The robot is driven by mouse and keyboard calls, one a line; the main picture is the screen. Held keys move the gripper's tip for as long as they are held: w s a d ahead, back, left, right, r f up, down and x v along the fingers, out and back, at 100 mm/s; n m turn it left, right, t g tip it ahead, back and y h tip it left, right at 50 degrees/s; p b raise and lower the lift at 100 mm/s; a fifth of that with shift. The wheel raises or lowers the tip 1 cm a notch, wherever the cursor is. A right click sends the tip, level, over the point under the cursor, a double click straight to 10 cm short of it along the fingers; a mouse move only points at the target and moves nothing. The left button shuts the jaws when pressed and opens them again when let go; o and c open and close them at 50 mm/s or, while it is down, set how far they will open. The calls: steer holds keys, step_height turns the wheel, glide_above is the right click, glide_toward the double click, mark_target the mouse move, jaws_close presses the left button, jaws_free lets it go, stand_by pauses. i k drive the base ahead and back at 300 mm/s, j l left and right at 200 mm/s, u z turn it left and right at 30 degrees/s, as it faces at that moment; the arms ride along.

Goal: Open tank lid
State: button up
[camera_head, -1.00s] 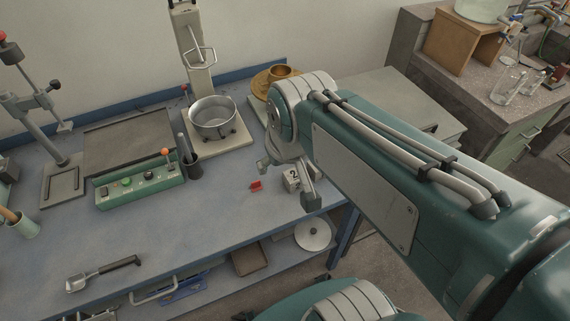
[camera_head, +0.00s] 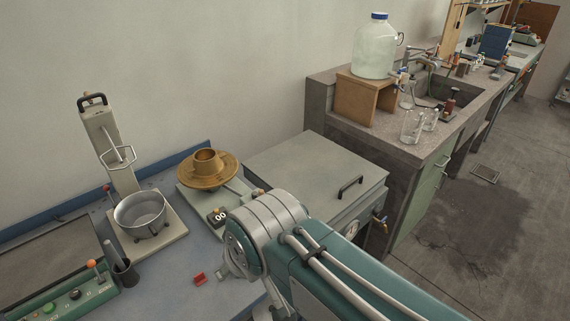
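The tank (camera_head: 362,222) is a grey box in the middle of the view, right of the blue bench top. Its flat grey lid (camera_head: 300,165) lies closed on top. A black bar handle (camera_head: 350,187) stands near the lid's right front edge. My gripper (camera_head: 243,290) is low in the view, left of and in front of the tank and over the bench. It is partly hidden by my wrist. Its visible finger parts look spread apart, with nothing seen between them. My teal forearm hides part of the tank's front.
A small red object (camera_head: 200,279) lies on the bench. A stone counter (camera_head: 400,139) stands right behind.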

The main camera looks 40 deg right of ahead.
mark_target(327, 177)
steer(key=l+z, duration=0.1)
steer(key=z, duration=1.3)
